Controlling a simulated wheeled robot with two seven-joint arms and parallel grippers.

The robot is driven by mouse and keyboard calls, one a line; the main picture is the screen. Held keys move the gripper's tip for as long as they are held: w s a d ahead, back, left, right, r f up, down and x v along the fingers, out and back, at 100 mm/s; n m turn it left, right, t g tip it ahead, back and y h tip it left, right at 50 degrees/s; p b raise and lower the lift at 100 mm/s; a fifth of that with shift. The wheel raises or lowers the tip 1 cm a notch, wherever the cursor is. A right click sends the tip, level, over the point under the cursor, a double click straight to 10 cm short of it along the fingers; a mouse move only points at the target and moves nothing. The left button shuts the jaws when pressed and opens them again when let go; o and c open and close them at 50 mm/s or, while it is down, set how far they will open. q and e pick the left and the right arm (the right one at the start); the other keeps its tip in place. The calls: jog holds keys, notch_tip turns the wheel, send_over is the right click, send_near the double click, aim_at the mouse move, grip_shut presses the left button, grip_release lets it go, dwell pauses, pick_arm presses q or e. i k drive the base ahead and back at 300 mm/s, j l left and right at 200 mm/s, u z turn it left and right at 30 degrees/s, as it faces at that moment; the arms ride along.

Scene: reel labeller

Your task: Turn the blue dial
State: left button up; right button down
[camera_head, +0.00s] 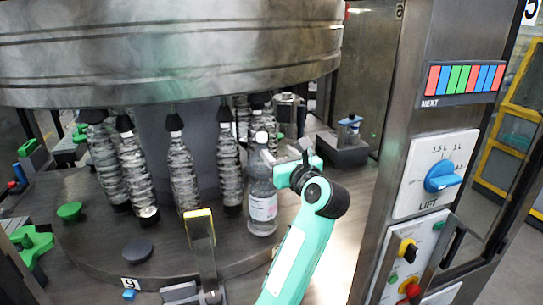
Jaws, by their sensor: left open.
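The blue dial (441,177) sits on a white panel (409,190) on the grey machine post at right. The panel has size marks such as 1.5 L and 1 L, and the word LIFT below. The dial's grip bar lies nearly level in the picture. My left gripper (288,155) is at the end of the teal arm, left of the dial and well apart from it. It is open, close to a labelled bottle (262,200); its fingertips are small, and I cannot tell whether they touch the bottle. My right gripper is not in view.
Several clear bottles (184,175) stand on the round machine table under a big metal drum (170,50). Below the dial are a yellow-and-black switch (408,251) and a red button (411,289). A coloured strip marked NEXT (463,79) is above. The metal post edge lies between gripper and dial.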

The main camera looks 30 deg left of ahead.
aim_at(441, 175)
jog(key=k+l, duration=0.15)
jog(key=l, duration=0.25)
jog(key=k+l, duration=0.2)
jog(key=l, duration=0.15)
jog(key=k+l, duration=0.15)
jog(key=l, duration=0.25)
jog(key=k+l, duration=0.15)
jog(key=l, duration=0.2)
jog(key=k+l, duration=0.15)
jog(key=l, duration=0.25)
